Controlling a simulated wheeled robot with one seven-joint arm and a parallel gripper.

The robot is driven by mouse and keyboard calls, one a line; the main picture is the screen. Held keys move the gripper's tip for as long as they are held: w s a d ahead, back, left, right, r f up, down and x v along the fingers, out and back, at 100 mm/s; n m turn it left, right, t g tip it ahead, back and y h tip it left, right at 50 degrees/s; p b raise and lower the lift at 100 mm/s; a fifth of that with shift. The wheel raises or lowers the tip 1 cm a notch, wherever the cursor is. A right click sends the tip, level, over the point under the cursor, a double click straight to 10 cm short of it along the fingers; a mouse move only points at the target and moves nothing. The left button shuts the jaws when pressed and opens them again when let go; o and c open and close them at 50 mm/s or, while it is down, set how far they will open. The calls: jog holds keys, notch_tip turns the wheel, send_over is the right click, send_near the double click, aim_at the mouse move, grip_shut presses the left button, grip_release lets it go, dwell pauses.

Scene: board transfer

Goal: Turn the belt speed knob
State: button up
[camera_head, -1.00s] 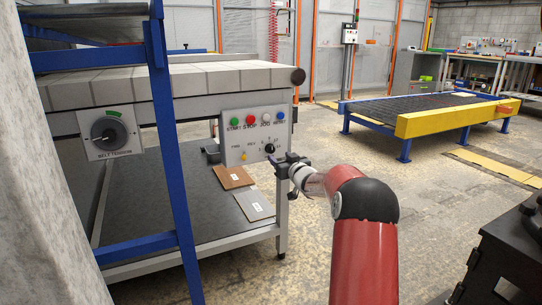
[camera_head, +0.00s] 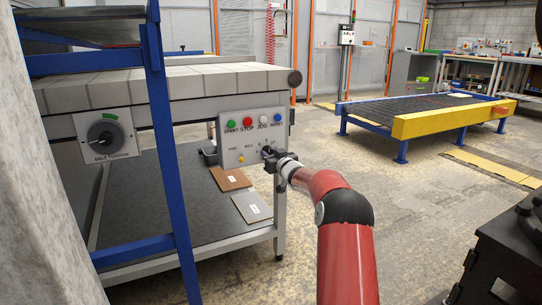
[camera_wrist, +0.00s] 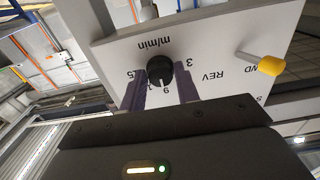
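The belt speed knob (camera_wrist: 160,70) is a small round black knob on the light grey control panel (camera_wrist: 110,50). A scale marked m/min shows around it, upside down in the wrist view. My gripper (camera_wrist: 161,82) is open, with one dark finger on each side of the knob. Whether the fingers touch it I cannot tell. In the head view my gripper (camera_head: 268,153) is at the panel's lower right and largely hides the knob.
A yellow-tipped selector lever (camera_wrist: 268,65) marked REV and FWD sits beside the knob.

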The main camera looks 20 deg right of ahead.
jog(key=c, duration=0.3)
jog(key=n+b, duration=0.1)
jog(key=n, duration=0.3)
jog(key=shift+f+n, duration=0.1)
jog(key=shift+n, duration=0.2)
jog(key=n+b, duration=0.2)
jog(key=n, duration=0.2)
jog(key=shift+n, duration=0.3)
jog(key=n+b, duration=0.1)
jog(key=n, duration=0.3)
jog(key=shift+n, duration=0.3)
jog(key=shift+d+n, duration=0.1)
jog(key=shift+n, duration=2)
